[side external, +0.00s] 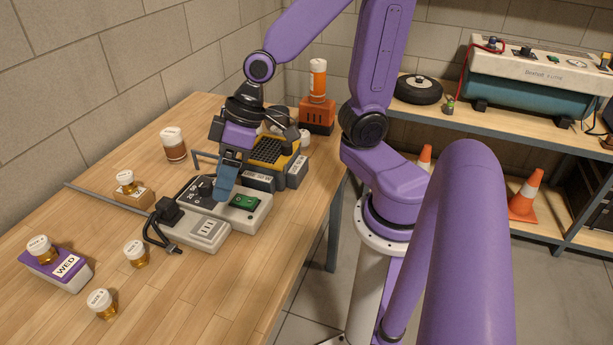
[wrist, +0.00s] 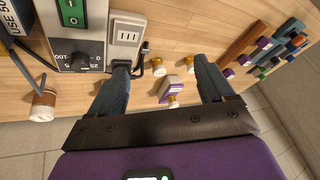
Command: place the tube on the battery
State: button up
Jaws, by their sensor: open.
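A tall orange tube (side external: 317,82) with a white cap stands upright on an orange-red block (side external: 317,116) at the table's back right. The block may be the battery; I see no readable label on it. My gripper (side external: 223,190) is over the grey device with a dial and green switch, far to the front left of that tube. In the wrist view my gripper (wrist: 160,64) has its two blue fingers wide apart, with nothing held between them. Whether a finger touches the grey device (side external: 262,215) is unclear. The tube and block are not identifiable in the wrist view.
A yellow box with a black grid (side external: 275,152) stands behind the grey device. A brown bottle (side external: 174,146) with a white cap stands at the left.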

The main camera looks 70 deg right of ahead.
jog(key=s+d+n+g+h, duration=0.2)
jog(key=s+n, duration=0.4)
jog(key=s, duration=0.8)
jog(key=shift+d+n+g+h, duration=0.4)
jog(key=shift+d+h, duration=0.5)
jog(key=shift+d, duration=0.15)
